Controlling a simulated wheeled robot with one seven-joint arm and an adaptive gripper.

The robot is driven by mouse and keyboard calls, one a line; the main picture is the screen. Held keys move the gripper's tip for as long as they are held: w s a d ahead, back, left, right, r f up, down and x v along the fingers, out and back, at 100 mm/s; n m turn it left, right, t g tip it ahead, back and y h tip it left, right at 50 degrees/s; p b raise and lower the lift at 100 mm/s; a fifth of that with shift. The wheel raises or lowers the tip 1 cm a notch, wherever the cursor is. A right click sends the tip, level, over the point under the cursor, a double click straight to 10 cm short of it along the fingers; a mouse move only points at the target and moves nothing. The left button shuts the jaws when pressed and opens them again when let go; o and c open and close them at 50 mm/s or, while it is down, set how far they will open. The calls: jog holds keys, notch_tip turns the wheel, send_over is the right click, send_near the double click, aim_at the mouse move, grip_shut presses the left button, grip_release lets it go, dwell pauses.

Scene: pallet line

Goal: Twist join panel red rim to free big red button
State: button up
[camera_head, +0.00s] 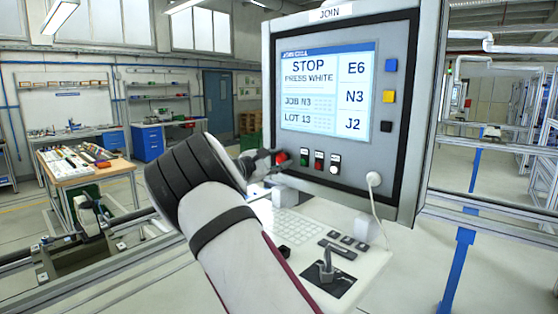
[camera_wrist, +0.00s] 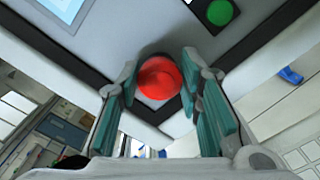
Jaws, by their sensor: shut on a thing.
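The join panel (camera_head: 358,30) is a grey upright box with a screen reading STOP, PRESS WHITE, JOB N3, LOT 13. The big red button (camera_head: 281,158) is at its lower left corner; in the wrist view the round red button (camera_wrist: 159,78) sits between my fingers. My gripper (camera_head: 268,160) is at the panel's lower left, its fingers on both sides of the red button. In the wrist view my gripper (camera_wrist: 160,85) is shut on the red rim. The rim cannot be told apart from the button face.
Right of the red button are a green button (camera_head: 304,157), a smaller red one (camera_head: 319,160) and a white one (camera_head: 335,164). Blue, yellow and black squares line the panel's right edge. A keyboard shelf (camera_head: 345,262) with a joystick (camera_head: 327,266) lies below.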

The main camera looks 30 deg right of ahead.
jog(key=o, duration=1.2)
jog(key=v, duration=1.2)
